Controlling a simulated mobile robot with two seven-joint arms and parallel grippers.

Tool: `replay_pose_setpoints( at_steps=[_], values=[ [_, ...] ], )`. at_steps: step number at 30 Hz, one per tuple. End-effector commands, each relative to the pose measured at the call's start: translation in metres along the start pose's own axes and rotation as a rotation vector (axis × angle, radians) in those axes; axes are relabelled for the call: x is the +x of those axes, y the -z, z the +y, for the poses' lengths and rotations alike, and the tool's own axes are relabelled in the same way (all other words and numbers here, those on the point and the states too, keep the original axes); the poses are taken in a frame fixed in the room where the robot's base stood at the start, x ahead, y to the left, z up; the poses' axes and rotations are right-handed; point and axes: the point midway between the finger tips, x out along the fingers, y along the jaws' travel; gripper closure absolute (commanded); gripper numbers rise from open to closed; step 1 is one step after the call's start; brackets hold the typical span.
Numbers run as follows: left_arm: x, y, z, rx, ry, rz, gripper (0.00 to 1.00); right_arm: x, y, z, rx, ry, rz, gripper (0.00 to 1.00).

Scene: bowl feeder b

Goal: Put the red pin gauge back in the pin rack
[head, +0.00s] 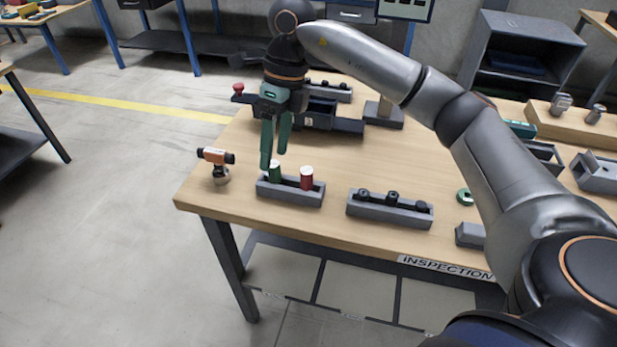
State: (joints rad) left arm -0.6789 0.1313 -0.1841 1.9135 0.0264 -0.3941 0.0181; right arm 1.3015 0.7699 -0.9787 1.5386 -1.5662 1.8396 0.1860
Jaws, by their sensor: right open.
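The red pin gauge (306,179) has a white top and stands upright at the right part of a small grey rack (291,198) near the table's front left. A green pin (275,171) with a light top stands in the same rack, to the left of the red one. My right gripper (273,160) points down with its green fingers apart, at the rack's left end near the green pin. Whether a finger touches the green pin, I cannot tell. My left gripper is out of view.
A second grey rack (389,210) with dark fittings stands to the right. An orange and black device (216,165) stands left of the pins. My right arm spans the table's right half. Bare wood (365,160) lies behind the racks.

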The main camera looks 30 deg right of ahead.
Motion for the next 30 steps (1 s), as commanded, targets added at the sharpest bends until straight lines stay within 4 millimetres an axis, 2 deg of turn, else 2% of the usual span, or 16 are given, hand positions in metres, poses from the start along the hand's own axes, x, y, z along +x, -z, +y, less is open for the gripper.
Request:
replay_pose_setpoints(
  at_steps=[1, 3, 6, 9, 10, 12, 14, 17, 19, 23, 26, 29, 30],
  values=[
    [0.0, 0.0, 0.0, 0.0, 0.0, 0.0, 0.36, 0.03, -0.009, 0.029, -0.036, -0.128, -0.025, 0.36],
    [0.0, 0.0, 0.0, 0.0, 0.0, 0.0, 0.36, 0.058, -0.021, 0.073, -0.063, -0.323, -0.087, 0.36],
    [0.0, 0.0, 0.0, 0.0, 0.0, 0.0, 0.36, 0.08, -0.034, 0.134, -0.046, -0.612, -0.184, 0.36],
    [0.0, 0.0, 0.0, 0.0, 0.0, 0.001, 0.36, 0.085, -0.045, 0.182, 0.036, -0.896, -0.284, 0.36],
    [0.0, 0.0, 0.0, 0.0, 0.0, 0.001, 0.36, 0.085, -0.048, 0.193, 0.076, -0.978, -0.315, 0.36],
    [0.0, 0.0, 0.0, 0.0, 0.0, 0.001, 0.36, 0.08, -0.056, 0.211, 0.189, -1.163, -0.385, 0.36],
    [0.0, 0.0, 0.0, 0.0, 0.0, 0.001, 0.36, 0.075, -0.063, 0.218, 0.31, -1.309, -0.444, 0.36],
    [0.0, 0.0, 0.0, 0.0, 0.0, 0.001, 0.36, 0.071, -0.073, 0.21, 0.563, -1.524, -0.537, 0.36],
    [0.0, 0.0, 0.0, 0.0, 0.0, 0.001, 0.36, 0.076, -0.078, 0.193, 0.776, -1.645, -0.596, 0.36],
    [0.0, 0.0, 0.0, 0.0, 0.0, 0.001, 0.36, 0.107, -0.072, 0.146, 1.235, -1.793, -0.681, 0.36],
    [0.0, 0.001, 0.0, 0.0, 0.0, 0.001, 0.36, 0.153, -0.05, 0.105, 1.637, -1.826, -0.717, 0.36],
    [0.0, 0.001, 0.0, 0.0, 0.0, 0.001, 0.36, 0.212, -0.008, 0.073, 2.06, -1.777, -0.721, 0.36],
    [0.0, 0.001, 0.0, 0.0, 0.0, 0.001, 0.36, 0.236, 0.012, 0.065, 2.224, -1.737, -0.71, 0.36]
  ],
)
